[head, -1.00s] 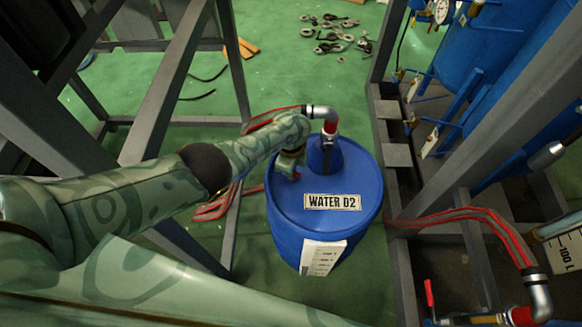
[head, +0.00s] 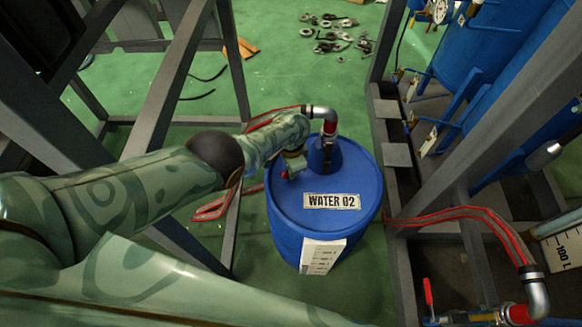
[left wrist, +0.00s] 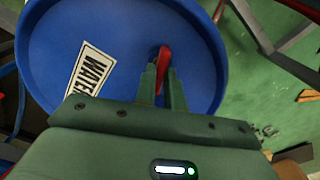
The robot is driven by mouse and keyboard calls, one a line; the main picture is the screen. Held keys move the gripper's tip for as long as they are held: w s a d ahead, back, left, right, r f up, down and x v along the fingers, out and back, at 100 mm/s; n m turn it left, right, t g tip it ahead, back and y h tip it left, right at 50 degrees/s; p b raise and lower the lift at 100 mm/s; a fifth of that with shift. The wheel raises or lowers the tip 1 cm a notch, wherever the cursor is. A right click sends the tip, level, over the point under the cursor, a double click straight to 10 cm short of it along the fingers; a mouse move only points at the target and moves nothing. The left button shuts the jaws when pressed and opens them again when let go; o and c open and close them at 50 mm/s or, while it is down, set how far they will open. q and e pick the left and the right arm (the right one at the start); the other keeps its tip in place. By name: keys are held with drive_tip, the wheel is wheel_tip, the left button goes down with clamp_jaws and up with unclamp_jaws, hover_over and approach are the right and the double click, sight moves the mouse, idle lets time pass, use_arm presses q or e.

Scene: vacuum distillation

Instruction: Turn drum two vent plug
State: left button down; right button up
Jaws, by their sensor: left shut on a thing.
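The blue drum (head: 318,205) with a white "WATER" label (head: 331,202) stands upright on the green floor. A red vent plug (left wrist: 163,62) shows on its lid in the left wrist view. My left gripper (left wrist: 161,80) is shut on this plug, with one green finger on each side of it. In the head view my left gripper (head: 292,165) is at the left part of the lid, beside the hose fitting, and shows only a little red (head: 285,175) under it. My right gripper is not in view.
A grey elbow pipe (head: 322,112) with a red collar enters the lid's blue fitting close to my gripper. Grey frame posts stand left and right of the drum. Red hoses (head: 455,214) run at the right. Loose metal parts (head: 335,35) lie on the far floor.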

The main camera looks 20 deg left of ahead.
use_arm(q)
drive_tip(key=shift+s+n, duration=0.1)
drive_tip(key=shift+n, duration=0.4)
drive_tip(key=c, duration=1.5)
unclamp_jaws()
